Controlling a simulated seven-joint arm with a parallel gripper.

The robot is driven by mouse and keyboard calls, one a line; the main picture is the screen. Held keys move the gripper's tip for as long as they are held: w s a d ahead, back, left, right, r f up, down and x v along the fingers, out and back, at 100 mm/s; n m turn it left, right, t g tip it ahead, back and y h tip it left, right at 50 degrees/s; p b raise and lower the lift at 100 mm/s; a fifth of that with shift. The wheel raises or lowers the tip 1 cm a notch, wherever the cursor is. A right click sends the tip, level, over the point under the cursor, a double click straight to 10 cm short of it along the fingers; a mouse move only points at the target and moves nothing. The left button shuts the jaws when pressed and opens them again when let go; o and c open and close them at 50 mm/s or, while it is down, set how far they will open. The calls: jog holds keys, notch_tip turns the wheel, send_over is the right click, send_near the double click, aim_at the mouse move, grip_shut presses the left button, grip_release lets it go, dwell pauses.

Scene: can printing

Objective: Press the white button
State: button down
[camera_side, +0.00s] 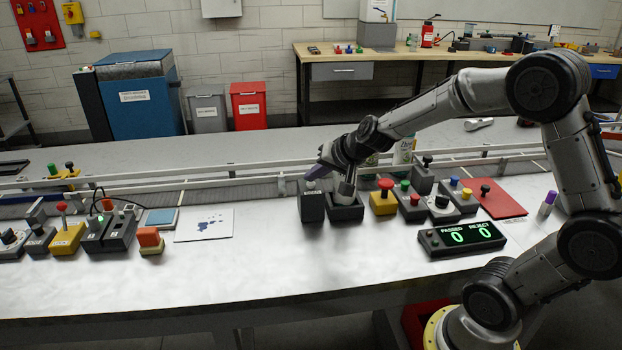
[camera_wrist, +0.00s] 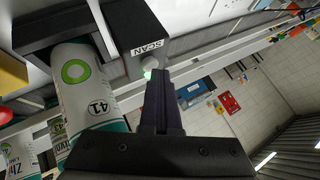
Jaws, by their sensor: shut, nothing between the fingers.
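The white button (camera_wrist: 149,64) sits on a dark box labelled SCAN (camera_wrist: 136,30), with a small green glow beside it in the wrist view. In the side view the dark box (camera_side: 311,208) stands near the middle of the table, and the button (camera_side: 310,185) shows small on its top. My gripper (camera_wrist: 158,74) is shut and empty, its fingertips right at the button. I cannot tell whether they touch or press it. In the side view my gripper (camera_side: 316,172) is tilted just above the box.
A can marked 41 (camera_wrist: 85,95) sits in a dark holder beside the scan box, close to my fingers. The holder (camera_side: 346,212) also shows in the side view. A yellow box with a red button (camera_side: 383,201) stands to its right. White table lies clear in front.

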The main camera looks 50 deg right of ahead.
jog(key=shift+f, duration=0.1)
jog(key=shift+r, duration=1.3)
jog(key=shift+r, duration=0.1)
jog(key=shift+r, duration=2.4)
